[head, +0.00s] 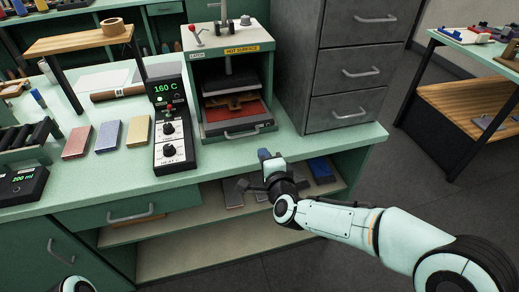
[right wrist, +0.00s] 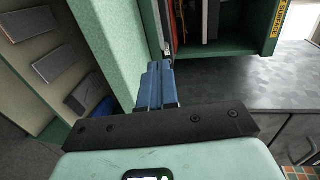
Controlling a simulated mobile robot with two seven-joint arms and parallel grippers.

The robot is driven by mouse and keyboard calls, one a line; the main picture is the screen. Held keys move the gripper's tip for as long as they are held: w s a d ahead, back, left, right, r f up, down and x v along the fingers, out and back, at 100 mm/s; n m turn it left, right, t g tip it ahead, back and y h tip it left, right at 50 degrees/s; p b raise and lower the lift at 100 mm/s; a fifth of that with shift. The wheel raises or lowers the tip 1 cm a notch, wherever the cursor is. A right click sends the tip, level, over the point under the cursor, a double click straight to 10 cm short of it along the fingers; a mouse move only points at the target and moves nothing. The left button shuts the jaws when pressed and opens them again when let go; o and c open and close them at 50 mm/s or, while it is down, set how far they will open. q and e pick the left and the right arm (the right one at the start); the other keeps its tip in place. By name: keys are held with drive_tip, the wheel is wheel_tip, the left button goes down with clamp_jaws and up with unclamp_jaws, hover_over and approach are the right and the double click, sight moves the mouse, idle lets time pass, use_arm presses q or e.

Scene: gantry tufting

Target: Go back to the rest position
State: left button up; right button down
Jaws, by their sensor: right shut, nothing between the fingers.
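My right gripper (head: 264,154) is shut and empty. It is just in front of the green bench's (head: 340,140) front edge, below the hot press (head: 232,80). In the right wrist view its blue fingers (right wrist: 158,70) are together, with the bench edge close by on the left. A small part of my left arm shows at the bottom left of the head view; its gripper is out of the picture. The press is open at the front, with a red plate and a brown piece inside.
A control box (head: 172,130) reading 160 C stands left of the press. Red, blue and yellow blocks (head: 107,136) lie beside it. Grey drawers (head: 350,60) stand to the right. Below the bench is an open shelf (head: 190,250) with several grey blocks. The floor (head: 400,175) at right is clear.

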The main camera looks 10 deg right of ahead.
drive_tip(key=v, duration=0.5)
drive_tip(key=s+f+n+g+y+p, duration=0.1)
drive_tip(key=s+f+n+g+p, duration=0.25)
drive_tip(key=f, duration=0.75)
drive_tip(key=s+f+n+g+p, duration=0.3)
drive_tip(key=f+g, duration=0.1)
drive_tip(key=f, duration=0.7)
use_arm(q)
wheel_tip(320, 180, up, 12)
drive_tip(key=p, duration=0.6)
drive_tip(key=shift+w+r+g+p, duration=0.15)
drive_tip(key=shift+w+g+p, duration=0.15)
use_arm(e)
drive_tip(key=s+a+f+n+g+y, duration=0.1)
drive_tip(key=s+f+n+g, duration=0.2)
drive_tip(key=s, duration=1)
drive_tip(key=s+a+f+n+g+y, duration=0.1)
drive_tip(key=s+f+n+g, duration=0.3)
drive_tip(key=s+f, duration=0.5)
drive_tip(key=s+g, duration=0.2)
drive_tip(key=s, duration=0.2)
drive_tip(key=shift+f, duration=0.3)
